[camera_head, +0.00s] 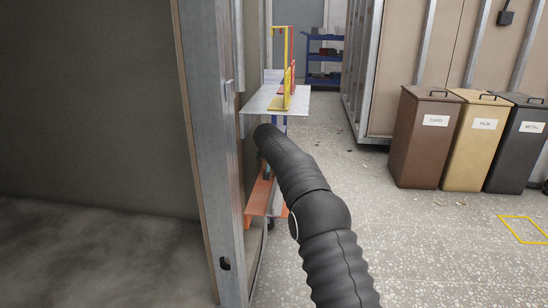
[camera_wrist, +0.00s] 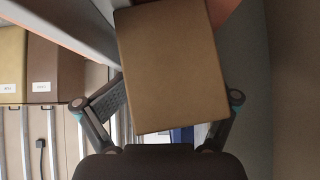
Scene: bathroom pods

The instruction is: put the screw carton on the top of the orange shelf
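A plain brown cardboard box, which I take to be the screw carton (camera_wrist: 172,68), fills the middle of the wrist view, slightly tilted. My gripper (camera_wrist: 156,99) has one finger on each side of it and appears closed on it; the right pad is hidden. Orange boards of the orange shelf (camera_head: 263,196) show low behind the wall edge in the head view, partly covered by my arm. An orange patch (camera_wrist: 226,10) shows behind the box in the wrist view. My gripper and the carton are hidden in the head view.
A metal-framed wall edge (camera_head: 224,150) stands close left of my arm. A pale board (camera_head: 275,99) with yellow and red pieces lies beyond my arm. Brown (camera_head: 424,137), tan (camera_head: 468,140) and black (camera_head: 516,143) bins stand right.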

